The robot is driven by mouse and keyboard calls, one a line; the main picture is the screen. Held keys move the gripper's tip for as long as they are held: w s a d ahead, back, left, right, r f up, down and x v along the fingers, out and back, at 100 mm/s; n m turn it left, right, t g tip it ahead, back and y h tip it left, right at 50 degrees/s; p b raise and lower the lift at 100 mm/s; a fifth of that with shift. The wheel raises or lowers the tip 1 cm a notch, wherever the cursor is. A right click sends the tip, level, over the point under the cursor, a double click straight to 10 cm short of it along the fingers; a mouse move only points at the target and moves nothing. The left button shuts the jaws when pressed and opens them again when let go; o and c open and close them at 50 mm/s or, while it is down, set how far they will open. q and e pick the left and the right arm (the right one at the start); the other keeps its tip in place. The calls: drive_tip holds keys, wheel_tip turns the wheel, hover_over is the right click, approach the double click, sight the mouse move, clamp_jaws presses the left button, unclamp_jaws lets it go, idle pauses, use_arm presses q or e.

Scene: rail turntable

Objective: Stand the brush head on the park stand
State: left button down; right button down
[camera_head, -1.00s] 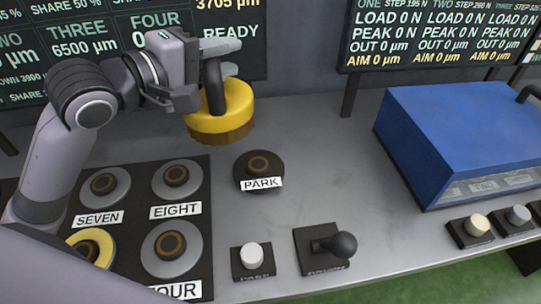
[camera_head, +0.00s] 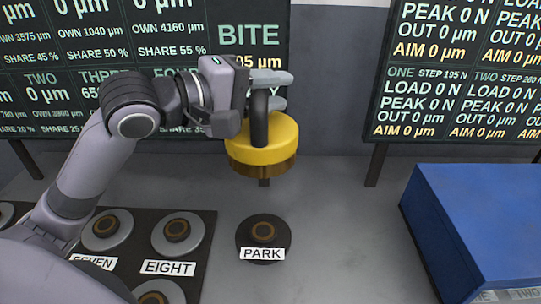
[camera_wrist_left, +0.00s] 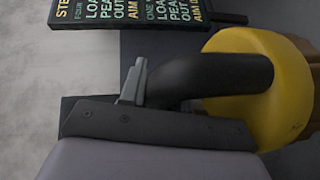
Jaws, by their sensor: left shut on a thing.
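The brush head (camera_head: 265,142) is a yellow disc with brown bristles below and a dark upright handle on top. My left gripper (camera_head: 262,90) is shut on that handle and holds the brush head in the air, bristles down. The left wrist view also shows the yellow brush head (camera_wrist_left: 280,95) and its dark handle between the fingers. The park stand (camera_head: 264,232) is a dark round base with a brown ring, labelled PARK, on the bench. In the head view it lies below the brush head and apart from it. My right gripper is in neither view.
To the left of the park stand a dark panel (camera_head: 205,245) carries several round grey stands, with SEVEN and EIGHT labels showing. A blue box (camera_head: 465,225) stands at the right. Display screens (camera_head: 455,70) stand behind the bench. The grey bench is clear between the park stand and the blue box.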

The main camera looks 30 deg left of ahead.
use_arm(q)
wheel_tip(320, 180, down, 20)
drive_tip(key=b, duration=0.4)
drive_tip(key=shift+r, duration=0.2)
drive_tip(key=shift+f, duration=0.15)
drive_tip(key=c, duration=0.8)
unclamp_jaws()
drive_tip(key=shift+s+f, duration=0.1)
drive_tip(key=shift+f, duration=0.05)
drive_tip(key=p+v, duration=0.1)
drive_tip(key=v, duration=1.1)
